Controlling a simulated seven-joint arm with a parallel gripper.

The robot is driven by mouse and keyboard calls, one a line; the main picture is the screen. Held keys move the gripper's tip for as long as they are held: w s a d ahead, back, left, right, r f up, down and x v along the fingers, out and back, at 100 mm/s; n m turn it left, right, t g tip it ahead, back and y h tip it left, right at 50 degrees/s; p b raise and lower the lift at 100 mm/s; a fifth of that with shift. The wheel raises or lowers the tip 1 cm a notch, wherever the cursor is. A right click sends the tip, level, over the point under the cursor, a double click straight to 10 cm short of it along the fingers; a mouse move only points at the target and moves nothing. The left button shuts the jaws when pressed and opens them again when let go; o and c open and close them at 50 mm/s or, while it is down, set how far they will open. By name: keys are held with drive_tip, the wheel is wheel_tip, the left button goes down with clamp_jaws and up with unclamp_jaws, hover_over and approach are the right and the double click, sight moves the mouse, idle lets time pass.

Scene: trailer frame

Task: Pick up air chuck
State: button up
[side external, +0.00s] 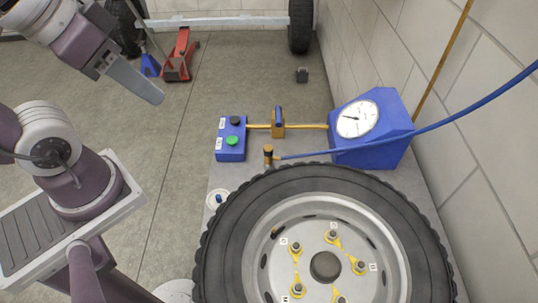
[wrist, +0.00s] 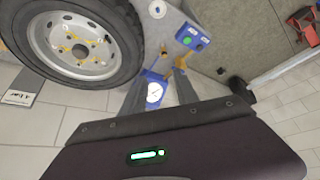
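A small upright brass fitting at the end of the blue hose, which looks like the air chuck (side external: 268,155), stands in the side external view just behind the tire, below the yellow valve. My gripper (side external: 155,95) is high at the upper left of the side external view, well apart from the fitting. In the wrist view my gripper (wrist: 158,76) shows two grey fingers spread apart with nothing held between them. The blue gauge box lies beyond them.
A large tire (side external: 228,235) with a grey rim fills the lower right. A red jack (side external: 180,55) stands behind. A tiled wall bounds the right.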

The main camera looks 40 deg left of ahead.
idle(0.4)
drive_tip(key=shift+o, duration=1.4)
drive_tip(key=m+g, duration=0.5)
drive_tip(key=m, duration=1.4)
hover_over(269, 147)
wheel_tip(269, 147, down, 27)
drive_tip(key=shift+w+f, duration=0.1)
drive_tip(key=shift+m+g, duration=0.3)
drive_tip(key=shift+m, duration=0.3)
drive_tip(key=f, duration=1)
drive_tip(key=shift+s, duration=0.2)
